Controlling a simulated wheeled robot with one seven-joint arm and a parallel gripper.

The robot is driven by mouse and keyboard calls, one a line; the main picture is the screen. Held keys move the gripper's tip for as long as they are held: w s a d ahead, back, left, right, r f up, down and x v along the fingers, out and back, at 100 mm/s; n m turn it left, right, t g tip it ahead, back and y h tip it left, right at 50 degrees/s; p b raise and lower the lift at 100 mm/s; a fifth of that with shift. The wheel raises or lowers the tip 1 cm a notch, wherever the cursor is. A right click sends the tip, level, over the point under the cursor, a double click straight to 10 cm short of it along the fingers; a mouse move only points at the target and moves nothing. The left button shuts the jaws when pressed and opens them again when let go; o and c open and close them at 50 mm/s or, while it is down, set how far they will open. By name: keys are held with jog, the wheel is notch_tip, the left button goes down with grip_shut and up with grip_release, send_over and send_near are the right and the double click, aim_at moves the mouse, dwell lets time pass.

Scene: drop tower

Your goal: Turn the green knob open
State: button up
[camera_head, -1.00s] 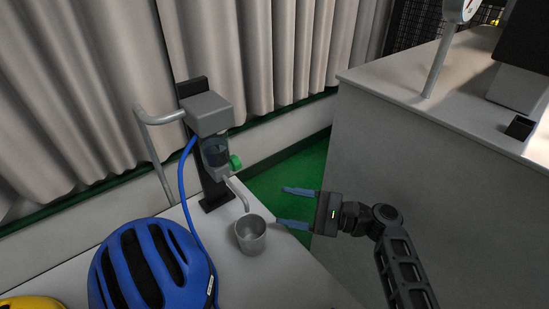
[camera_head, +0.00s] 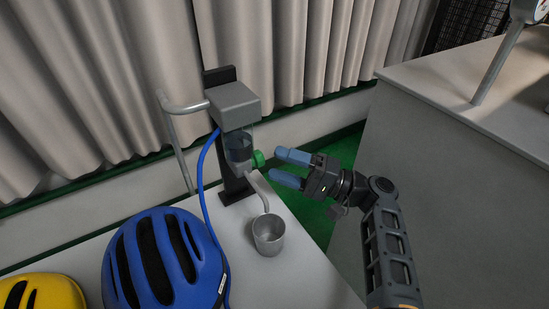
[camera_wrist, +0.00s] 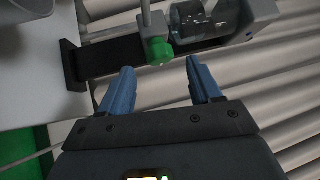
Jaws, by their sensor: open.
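The green knob (camera_head: 258,158) sits on the right side of the grey dispenser (camera_head: 234,106), just below its clear cylinder. In the wrist view the knob (camera_wrist: 158,51) lies beyond and between my two blue fingertips. My gripper (camera_head: 283,170) is open and empty, to the right of the knob and apart from it. In the wrist view the gripper (camera_wrist: 158,72) has its fingers spread wider than the knob. The spout (camera_head: 260,188) slopes down from the dispenser over a metal cup (camera_head: 268,234) on the white table.
A blue helmet (camera_head: 150,265) and a yellow helmet (camera_head: 40,292) lie on the table (camera_head: 300,275) at left. A blue hose (camera_head: 203,190) runs beside the dispenser. A grey counter (camera_head: 450,140) stands at right. Curtains hang behind.

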aim_at(263, 160)
jog(key=shift+x, duration=1.55)
jog(key=c, duration=1)
